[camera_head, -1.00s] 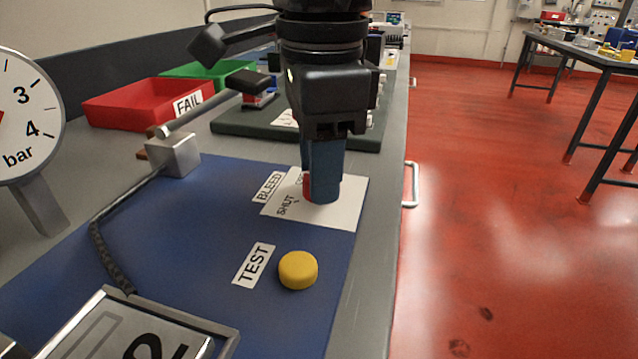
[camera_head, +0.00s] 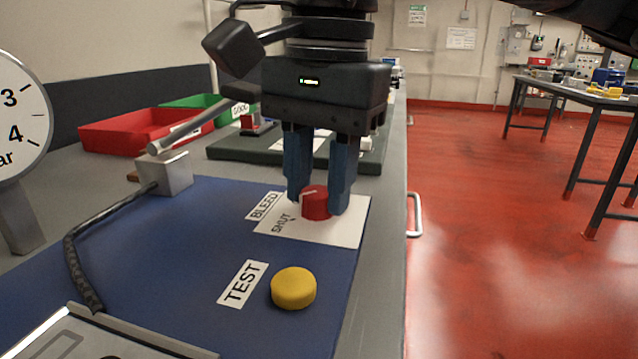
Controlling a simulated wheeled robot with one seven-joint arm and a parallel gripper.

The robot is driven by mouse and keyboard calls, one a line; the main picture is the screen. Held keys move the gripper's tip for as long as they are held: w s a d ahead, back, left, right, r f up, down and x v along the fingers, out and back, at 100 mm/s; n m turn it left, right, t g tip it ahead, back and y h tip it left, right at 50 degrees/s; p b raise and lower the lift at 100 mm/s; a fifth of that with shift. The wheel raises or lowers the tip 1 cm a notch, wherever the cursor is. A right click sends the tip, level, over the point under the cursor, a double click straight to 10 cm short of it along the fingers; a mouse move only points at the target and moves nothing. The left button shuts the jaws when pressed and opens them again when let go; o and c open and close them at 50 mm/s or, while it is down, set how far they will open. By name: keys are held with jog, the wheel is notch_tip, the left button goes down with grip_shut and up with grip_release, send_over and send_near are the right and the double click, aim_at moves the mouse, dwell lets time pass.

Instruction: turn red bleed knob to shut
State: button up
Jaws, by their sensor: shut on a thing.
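The red bleed knob (camera_head: 316,204) sits on a white card (camera_head: 347,229) at the right side of the blue mat. Its top carries a pale pointer line, directed to the left. The card reads SHUT beside the knob's left, and a BLEED label (camera_head: 264,206) lies just left of it. The card's other marking is hidden behind my gripper. My gripper (camera_head: 320,200) points down over the knob, its two blue fingers on the knob's left and right sides, shut on it.
A yellow knob (camera_head: 293,288) with a TEST label (camera_head: 242,283) is nearer on the blue mat (camera_head: 190,250). A metal block (camera_head: 166,174) with a lever and cable stands left. A gauge (camera_head: 18,115) is at far left. Red (camera_head: 118,132) and green trays stand behind.

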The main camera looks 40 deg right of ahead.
aim_at(325, 193)
jog(key=shift+n, duration=0.5)
jog(key=o, duration=1)
jog(key=shift+o, duration=0.2)
notch_tip(325, 193, up, 8)
jog(key=shift+s+d+f+p, duration=0.1)
jog(key=shift+s+d+p, duration=0.05)
jog(key=shift+p, duration=0.85)
jog(key=shift+s, duration=0.1)
